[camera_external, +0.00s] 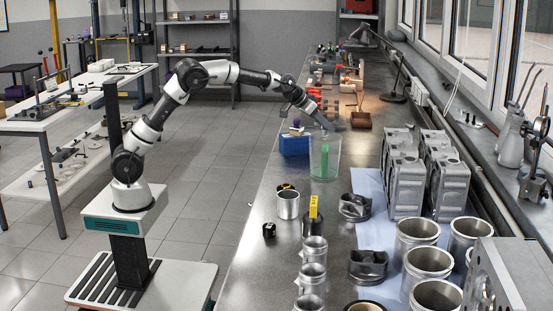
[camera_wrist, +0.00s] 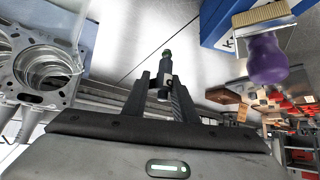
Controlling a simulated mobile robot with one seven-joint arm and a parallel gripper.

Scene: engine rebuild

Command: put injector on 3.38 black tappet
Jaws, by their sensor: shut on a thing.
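My gripper (camera_wrist: 163,92) is shut on the injector (camera_wrist: 164,73), a small dark and silver cylinder with a green tip, pointing up in the wrist view. In the external view my gripper (camera_external: 327,124) is above the rim of a clear container (camera_external: 334,168); the injector is too small to make out there. A small black cylinder with a pale mark (camera_external: 269,230), possibly the 3.38 black tappet, stands near the bench's left edge, well in front of my gripper. Its marking is unreadable. No tappet shows in the wrist view.
A green thing (camera_external: 325,158) is inside the container. A blue box (camera_external: 294,145) with a purple-handled brush (camera_wrist: 266,58) is beside it. Metal cylinders (camera_external: 288,205), a yellow-tagged black part (camera_external: 313,222) and pistons (camera_external: 354,207) crowd the front. Engine blocks (camera_external: 407,185) stand right.

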